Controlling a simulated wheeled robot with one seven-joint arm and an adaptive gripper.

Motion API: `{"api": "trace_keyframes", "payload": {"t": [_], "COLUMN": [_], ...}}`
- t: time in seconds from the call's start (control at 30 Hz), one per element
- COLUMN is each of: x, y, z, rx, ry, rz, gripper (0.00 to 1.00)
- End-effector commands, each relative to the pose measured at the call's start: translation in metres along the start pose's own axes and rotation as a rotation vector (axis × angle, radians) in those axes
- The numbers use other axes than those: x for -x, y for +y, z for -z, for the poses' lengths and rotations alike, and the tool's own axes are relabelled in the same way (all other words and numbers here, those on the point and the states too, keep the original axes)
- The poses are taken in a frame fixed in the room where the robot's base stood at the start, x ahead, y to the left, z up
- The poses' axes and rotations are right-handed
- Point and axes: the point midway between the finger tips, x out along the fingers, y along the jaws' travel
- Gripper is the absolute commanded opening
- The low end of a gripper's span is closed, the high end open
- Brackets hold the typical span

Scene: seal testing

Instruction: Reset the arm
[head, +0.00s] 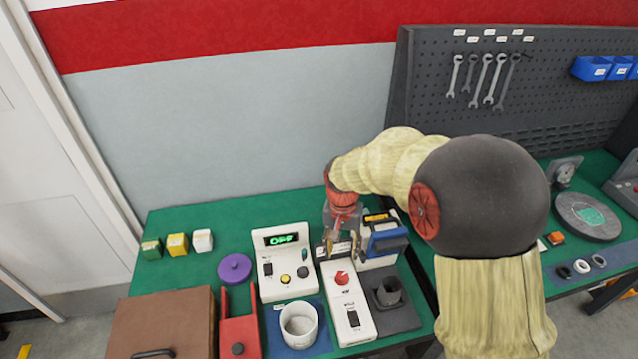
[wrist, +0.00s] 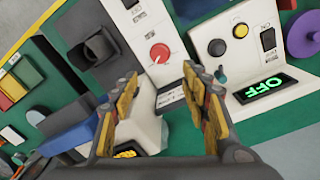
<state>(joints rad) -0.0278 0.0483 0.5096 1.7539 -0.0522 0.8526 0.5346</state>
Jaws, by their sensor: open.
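My arm (head: 395,165) reaches from the right over the green bench. My gripper (head: 343,243) hangs, pointing down, above the back of the white unit with a red knob (head: 343,279). In the wrist view my gripper (wrist: 165,108) is open, its two orange-and-grey fingers apart with nothing held between them. Beyond the fingers, the red knob shows clearly (wrist: 159,53). A white device with a blue handle (head: 386,236) stands just right of my gripper; I cannot tell the exact gap.
A white box with a green "OFF" display (head: 283,262) stands left. A white cup (head: 299,325), dark grey holder (head: 388,292), purple disc (head: 234,268) and brown case (head: 165,325) crowd the front. A pegboard with wrenches (head: 510,75) stands behind. Green bench at back left is mostly clear.

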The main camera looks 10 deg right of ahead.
Motion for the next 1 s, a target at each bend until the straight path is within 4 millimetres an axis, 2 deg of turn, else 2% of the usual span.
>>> {"api": "trace_keyframes", "payload": {"t": [0.27, 0.37, 0.67, 1.0], "x": [-0.001, -0.011, 0.051, 0.133], "y": [0.001, 0.013, 0.045, 0.088], "z": [-0.002, -0.028, -0.086, -0.159], "rx": [0.075, 0.166, 0.353, 0.472], "ry": [-0.007, -0.054, 0.003, 0.209], "rz": [-0.002, -0.018, 0.022, 0.088], "gripper": [0.46, 0.46, 0.46, 0.46]}}
